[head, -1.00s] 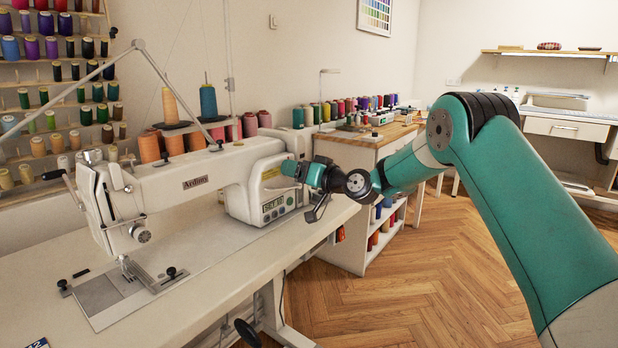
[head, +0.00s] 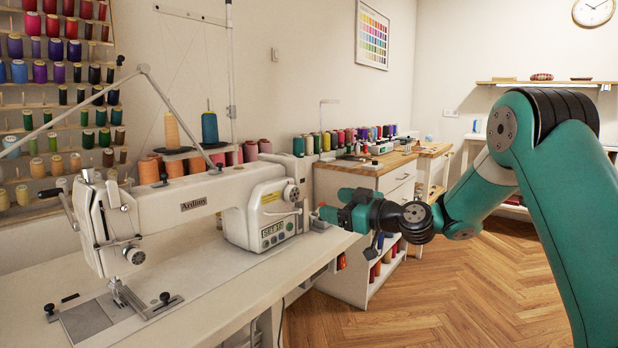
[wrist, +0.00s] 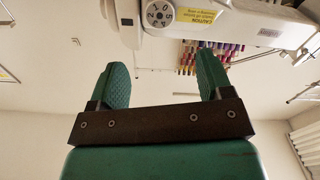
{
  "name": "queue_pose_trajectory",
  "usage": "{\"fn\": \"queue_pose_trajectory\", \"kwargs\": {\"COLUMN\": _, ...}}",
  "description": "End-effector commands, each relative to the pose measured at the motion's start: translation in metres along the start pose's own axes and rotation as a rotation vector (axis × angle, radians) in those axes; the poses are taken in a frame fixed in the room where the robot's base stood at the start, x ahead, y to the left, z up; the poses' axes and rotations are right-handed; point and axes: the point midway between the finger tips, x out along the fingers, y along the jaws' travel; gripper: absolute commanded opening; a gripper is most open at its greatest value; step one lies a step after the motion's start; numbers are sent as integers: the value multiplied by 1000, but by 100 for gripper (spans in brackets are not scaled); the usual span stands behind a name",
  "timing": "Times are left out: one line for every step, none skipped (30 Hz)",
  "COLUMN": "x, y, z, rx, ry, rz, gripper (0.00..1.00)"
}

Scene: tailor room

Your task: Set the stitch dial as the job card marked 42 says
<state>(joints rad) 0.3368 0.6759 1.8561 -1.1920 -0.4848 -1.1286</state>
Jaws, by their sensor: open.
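The white sewing machine (head: 205,200) stands on its table with its handwheel end towards my arm. The round stitch dial (head: 292,193) is on that end; in the wrist view it shows at the top edge as a white numbered disc (wrist: 160,14), partly cut off, its setting too small to read surely. My gripper (head: 330,212) is to the right of the dial and a little lower, pointing at the machine and apart from it. In the wrist view its two green fingers (wrist: 163,78) are wide apart with nothing between them. No job card shows now.
A display panel (head: 277,232) sits below the dial. The machine's table (head: 215,300) is mostly bare in front. A wooden-topped cabinet (head: 365,178) with thread spools stands behind my gripper. The wood floor (head: 460,290) is open to the right.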

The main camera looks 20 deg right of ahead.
Motion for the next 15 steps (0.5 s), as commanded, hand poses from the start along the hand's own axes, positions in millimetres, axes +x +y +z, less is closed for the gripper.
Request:
{"fn": "queue_pose_trajectory", "kwargs": {"x": -12, "y": 1, "z": 1, "rx": 2, "ry": -1, "rz": 5, "gripper": 73}}
{"fn": "queue_pose_trajectory", "kwargs": {"x": -18, "y": 1, "z": 2, "rx": 2, "ry": -1, "rz": 5, "gripper": 73}}
{"fn": "queue_pose_trajectory", "kwargs": {"x": -27, "y": 1, "z": 2, "rx": 2, "ry": -1, "rz": 5, "gripper": 73}}
{"fn": "queue_pose_trajectory", "kwargs": {"x": -33, "y": 0, "z": 1, "rx": 2, "ry": 1, "rz": 4, "gripper": 73}}
{"fn": "queue_pose_trajectory", "kwargs": {"x": -40, "y": 1, "z": 2, "rx": 1, "ry": -1, "rz": 6, "gripper": 73}}
{"fn": "queue_pose_trajectory", "kwargs": {"x": -48, "y": 1, "z": 2, "rx": 3, "ry": -1, "rz": 4, "gripper": 73}}
{"fn": "queue_pose_trajectory", "kwargs": {"x": -54, "y": 1, "z": 2, "rx": 2, "ry": -1, "rz": 5, "gripper": 73}}
{"fn": "queue_pose_trajectory", "kwargs": {"x": -60, "y": 0, "z": 1, "rx": 2, "ry": 0, "rz": 5, "gripper": 73}}
{"fn": "queue_pose_trajectory", "kwargs": {"x": -56, "y": -6, "z": -13, "rx": 5, "ry": -5, "rz": -22, "gripper": 73}}
{"fn": "queue_pose_trajectory", "kwargs": {"x": -54, "y": -11, "z": -19, "rx": 11, "ry": -14, "rz": -40, "gripper": 73}}
{"fn": "queue_pose_trajectory", "kwargs": {"x": -52, "y": -15, "z": -24, "rx": 18, "ry": -23, "rz": -56, "gripper": 73}}
{"fn": "queue_pose_trajectory", "kwargs": {"x": -51, "y": -22, "z": -29, "rx": 26, "ry": -34, "rz": -77, "gripper": 73}}
{"fn": "queue_pose_trajectory", "kwargs": {"x": -50, "y": -26, "z": -33, "rx": 33, "ry": -44, "rz": -92, "gripper": 73}}
{"fn": "queue_pose_trajectory", "kwargs": {"x": -49, "y": -30, "z": -38, "rx": 39, "ry": -53, "rz": -107, "gripper": 73}}
{"fn": "queue_pose_trajectory", "kwargs": {"x": -48, "y": -36, "z": -43, "rx": 48, "ry": -66, "rz": -126, "gripper": 73}}
